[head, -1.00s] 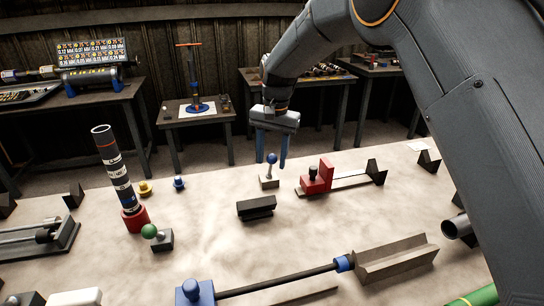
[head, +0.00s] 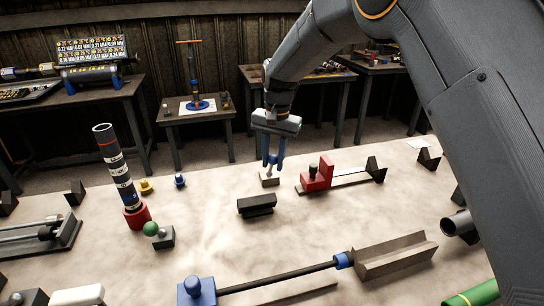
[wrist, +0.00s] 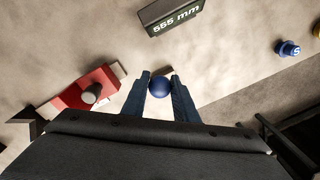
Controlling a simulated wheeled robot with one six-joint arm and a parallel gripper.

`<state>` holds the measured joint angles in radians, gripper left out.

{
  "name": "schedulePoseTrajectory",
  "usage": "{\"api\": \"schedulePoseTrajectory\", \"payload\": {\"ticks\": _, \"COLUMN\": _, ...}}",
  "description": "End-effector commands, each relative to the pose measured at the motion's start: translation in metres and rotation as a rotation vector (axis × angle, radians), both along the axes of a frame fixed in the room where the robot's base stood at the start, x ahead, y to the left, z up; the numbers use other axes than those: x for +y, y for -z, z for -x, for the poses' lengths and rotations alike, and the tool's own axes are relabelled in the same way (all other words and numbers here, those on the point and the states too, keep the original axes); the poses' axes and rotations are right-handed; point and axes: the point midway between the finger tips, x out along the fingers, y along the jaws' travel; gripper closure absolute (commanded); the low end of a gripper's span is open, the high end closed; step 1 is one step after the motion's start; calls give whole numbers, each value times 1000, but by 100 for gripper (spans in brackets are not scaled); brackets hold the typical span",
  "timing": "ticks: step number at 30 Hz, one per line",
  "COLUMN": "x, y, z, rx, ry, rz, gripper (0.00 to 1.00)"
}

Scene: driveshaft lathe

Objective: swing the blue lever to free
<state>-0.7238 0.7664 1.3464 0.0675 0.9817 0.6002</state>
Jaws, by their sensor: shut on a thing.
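The blue lever is a small blue ball on a thin pale stem over a small grey block (head: 269,180). In the wrist view the blue ball (wrist: 159,87) sits between the two blue fingers. My gripper (head: 273,164) points down over the block, its fingers closed in on the ball from both sides. In the head view the fingers largely hide the ball, and a short length of stem shows below them. The stem's exact tilt is hard to tell.
A red clamp block (head: 318,177) stands just right of the lever. A black block (head: 257,204) lies in front, marked 555 mm in the wrist view. A green-knobbed lever (head: 152,229) and a striped upright shaft (head: 117,170) stand to the left.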

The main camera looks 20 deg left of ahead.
Motion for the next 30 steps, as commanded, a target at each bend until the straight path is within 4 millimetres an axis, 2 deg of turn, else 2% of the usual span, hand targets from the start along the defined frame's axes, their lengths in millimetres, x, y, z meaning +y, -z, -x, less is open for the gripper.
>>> {"api": "schedulePoseTrajectory", "payload": {"ticks": 3, "x": -8, "y": 7, "z": 10, "rx": 9, "ry": 0, "rz": 8, "gripper": 100}}
{"api": "schedulePoseTrajectory", "payload": {"ticks": 10, "x": -8, "y": 9, "z": 10, "rx": 10, "ry": 0, "rz": 9, "gripper": 100}}
{"api": "schedulePoseTrajectory", "payload": {"ticks": 11, "x": -8, "y": 9, "z": 10, "rx": 10, "ry": 0, "rz": 9, "gripper": 71}}
{"api": "schedulePoseTrajectory", "payload": {"ticks": 14, "x": -8, "y": 9, "z": 9, "rx": 9, "ry": 0, "rz": 8, "gripper": 56}}
{"api": "schedulePoseTrajectory", "payload": {"ticks": 23, "x": -7, "y": 6, "z": 8, "rx": 6, "ry": 1, "rz": 5, "gripper": 56}}
{"api": "schedulePoseTrajectory", "payload": {"ticks": 26, "x": -7, "y": -1, "z": 7, "rx": 4, "ry": 0, "rz": 3, "gripper": 56}}
{"api": "schedulePoseTrajectory", "payload": {"ticks": 30, "x": -9, "y": -21, "z": 7, "rx": 3, "ry": 0, "rz": 3, "gripper": 56}}
